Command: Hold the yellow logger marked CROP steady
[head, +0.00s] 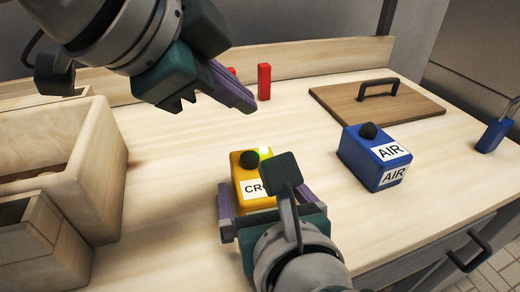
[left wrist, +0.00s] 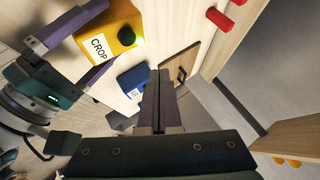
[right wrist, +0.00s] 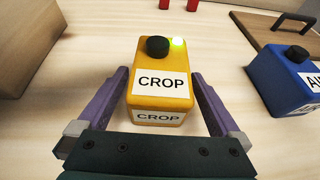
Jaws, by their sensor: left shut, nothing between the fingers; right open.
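The yellow logger marked CROP (head: 247,172) stands upright on the table, with a black knob and a lit green light on top. It also shows in the right wrist view (right wrist: 158,100) and the left wrist view (left wrist: 112,32). My right gripper (head: 224,195) is open, with its purple fingers on either side of the logger; in the right wrist view (right wrist: 160,92) small gaps show between the fingers and the logger's sides. My left gripper (head: 246,103) is shut and empty, above the table behind the logger; its closed fingers show in the left wrist view (left wrist: 158,85).
A blue box marked AIR (head: 372,158) stands right of the logger. A wooden board with a black handle (head: 376,112) lies behind it. Red objects (head: 264,82) stand at the back. A wooden crate (head: 100,165) is at left. A blue padlock-like item (head: 492,136) is far right.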

